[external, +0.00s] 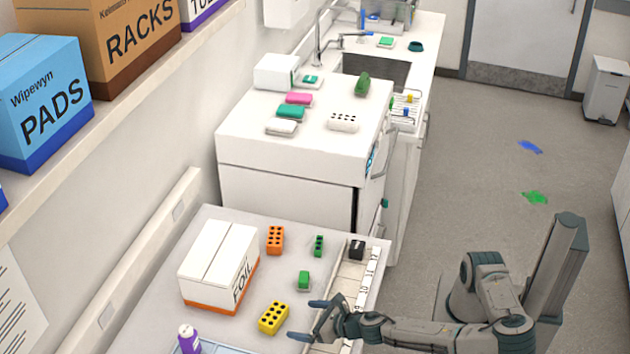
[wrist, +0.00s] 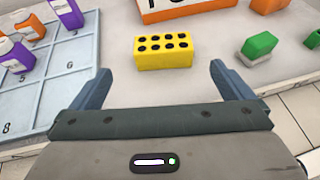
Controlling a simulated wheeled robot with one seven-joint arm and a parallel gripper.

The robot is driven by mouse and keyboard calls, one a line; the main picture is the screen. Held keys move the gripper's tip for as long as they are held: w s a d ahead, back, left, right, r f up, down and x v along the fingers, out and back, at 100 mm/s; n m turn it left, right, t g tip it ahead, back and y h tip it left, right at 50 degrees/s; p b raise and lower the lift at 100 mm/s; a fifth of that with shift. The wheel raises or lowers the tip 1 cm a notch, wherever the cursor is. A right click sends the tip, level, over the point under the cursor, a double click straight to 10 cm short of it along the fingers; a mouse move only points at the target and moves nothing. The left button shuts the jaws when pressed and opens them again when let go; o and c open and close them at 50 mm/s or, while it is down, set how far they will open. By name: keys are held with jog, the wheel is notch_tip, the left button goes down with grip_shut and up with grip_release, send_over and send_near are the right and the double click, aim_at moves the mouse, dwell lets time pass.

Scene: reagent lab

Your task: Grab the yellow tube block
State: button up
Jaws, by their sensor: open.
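The yellow tube block (external: 273,318) is a small brick with two rows of dark holes in its top. It sits on the grey worktop left of my gripper in the external view. In the wrist view the yellow tube block (wrist: 163,52) lies ahead, between the lines of my two fingers and beyond their tips. My gripper (external: 309,319) is open and empty, with its fingers pointing toward the block. The open gripper (wrist: 160,72) also shows in the wrist view. Neither finger appears to touch the block.
A FOIL box (external: 219,262) stands behind the yellow block. An orange block (external: 275,240), a green block (external: 319,245) and a green-topped piece (external: 304,280) lie farther back. A blue-grey numbered tray (wrist: 52,85) with purple bottles is at left. A numbered strip (external: 352,285) runs along the right edge.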

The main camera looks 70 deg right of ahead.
aim_at(275, 315)
jog(key=x, duration=0.8)
jog(key=shift+w+d+f+p, duration=0.1)
jog(key=shift+w+p, duration=0.15)
jog(key=shift+p, duration=0.1)
jog(key=shift+w+d+f, duration=0.1)
jog(key=shift+w+d, duration=0.05)
jog(key=shift+w, duration=0.35)
jog(key=shift+p+x, duration=0.75)
jog(key=shift+x, duration=1.35)
jog(key=c, duration=0.9)
